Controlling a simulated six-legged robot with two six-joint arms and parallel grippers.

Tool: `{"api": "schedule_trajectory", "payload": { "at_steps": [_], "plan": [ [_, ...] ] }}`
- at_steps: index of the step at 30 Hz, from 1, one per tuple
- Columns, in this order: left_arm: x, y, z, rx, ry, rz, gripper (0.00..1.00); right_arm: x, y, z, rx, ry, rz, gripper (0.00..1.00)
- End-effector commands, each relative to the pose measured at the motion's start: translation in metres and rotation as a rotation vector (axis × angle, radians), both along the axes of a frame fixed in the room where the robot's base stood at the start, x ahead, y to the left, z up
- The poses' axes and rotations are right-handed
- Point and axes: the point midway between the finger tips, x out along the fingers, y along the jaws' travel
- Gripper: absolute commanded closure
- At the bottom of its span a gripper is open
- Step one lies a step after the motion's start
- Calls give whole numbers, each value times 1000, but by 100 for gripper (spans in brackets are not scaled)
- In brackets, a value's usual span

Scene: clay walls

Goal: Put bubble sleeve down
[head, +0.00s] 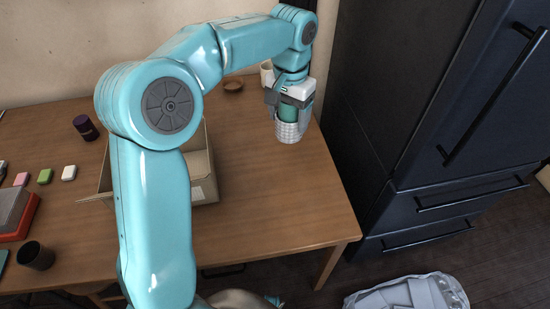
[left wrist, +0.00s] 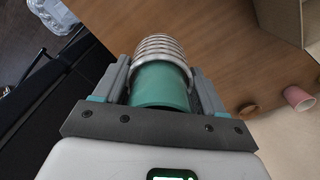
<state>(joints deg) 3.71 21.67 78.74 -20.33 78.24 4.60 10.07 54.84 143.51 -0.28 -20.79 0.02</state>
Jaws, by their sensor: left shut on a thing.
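The bubble sleeve (head: 288,134) is a whitish, bumpy sleeve around the lower part of a green cylinder (head: 291,114), near the right part of the wooden table. In the left wrist view the sleeve (left wrist: 158,45) shows as pale ridges beyond the green cylinder (left wrist: 160,86), between the fingers. I cannot tell whether the sleeve's bottom touches the table. My right gripper is not in view.
The wooden table (head: 275,205) is clear in front of the sleeve. An open cardboard box (head: 203,178) stands to the left, partly behind my arm. A dark fridge (head: 420,110) stands to the right.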

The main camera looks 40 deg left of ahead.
Motion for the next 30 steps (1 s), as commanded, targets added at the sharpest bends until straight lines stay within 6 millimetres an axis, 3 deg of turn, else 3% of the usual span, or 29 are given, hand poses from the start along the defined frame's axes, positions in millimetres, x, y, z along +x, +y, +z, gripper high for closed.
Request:
{"api": "schedule_trajectory", "payload": {
  "at_steps": [1,3,9,17,24,30],
  "plan": [
    [-1,0,-21,0,6,0,57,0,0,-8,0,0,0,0],
    [0,-1,-42,0,6,-1,58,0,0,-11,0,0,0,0],
    [2,-2,-91,0,3,-2,58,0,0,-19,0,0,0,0],
    [3,-3,-119,0,3,-3,58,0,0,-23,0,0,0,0],
    [3,-4,-162,0,3,-3,58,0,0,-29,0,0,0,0],
    [3,-3,-166,0,-1,-3,58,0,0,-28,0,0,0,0]
  ]
}}
